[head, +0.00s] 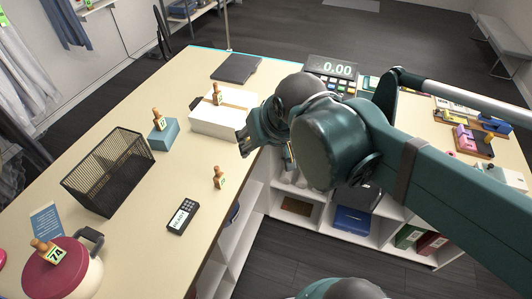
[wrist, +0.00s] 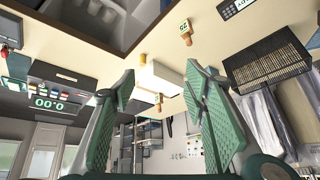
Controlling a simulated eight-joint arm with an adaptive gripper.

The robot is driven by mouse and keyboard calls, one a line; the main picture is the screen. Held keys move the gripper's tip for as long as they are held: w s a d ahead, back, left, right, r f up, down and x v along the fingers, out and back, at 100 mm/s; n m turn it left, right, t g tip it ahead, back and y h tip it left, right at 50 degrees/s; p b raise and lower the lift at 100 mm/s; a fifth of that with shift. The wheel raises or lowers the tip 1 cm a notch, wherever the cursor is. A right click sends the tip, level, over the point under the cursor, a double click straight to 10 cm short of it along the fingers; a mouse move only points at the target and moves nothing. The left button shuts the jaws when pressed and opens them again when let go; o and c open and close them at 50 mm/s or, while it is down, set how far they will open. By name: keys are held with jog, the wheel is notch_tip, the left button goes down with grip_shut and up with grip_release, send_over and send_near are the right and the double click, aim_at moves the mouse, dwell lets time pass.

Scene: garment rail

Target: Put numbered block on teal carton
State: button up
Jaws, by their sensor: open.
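The teal carton (head: 163,139) stands on the counter between the wire basket and the white box. A wooden numbered block (head: 158,119) with a round knob appears to stand on its top. Another numbered block (head: 219,177) stands upright on the bare counter near the front edge; it also shows in the wrist view (wrist: 185,26). A third block (head: 217,94) is at the white box (head: 222,121). My gripper (head: 246,143) is by the white box's right end. In the wrist view its green fingers (wrist: 160,72) are spread with nothing between them. The arm hides part of the counter.
A black wire basket (head: 110,172) and a dark handheld device (head: 183,217) stand on the left counter. A red-lidded pot (head: 62,270) bears a block marked 74 (head: 48,252). A display reading 0.00 (head: 337,69) is behind my arm. Bare counter surrounds the front block.

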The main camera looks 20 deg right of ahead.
jog(key=s+f, duration=0.1)
jog(key=s+f+n, duration=0.1)
jog(key=s, duration=0.1)
jog(key=shift+d+f, duration=0.1)
jog(key=shift+d, duration=0.25)
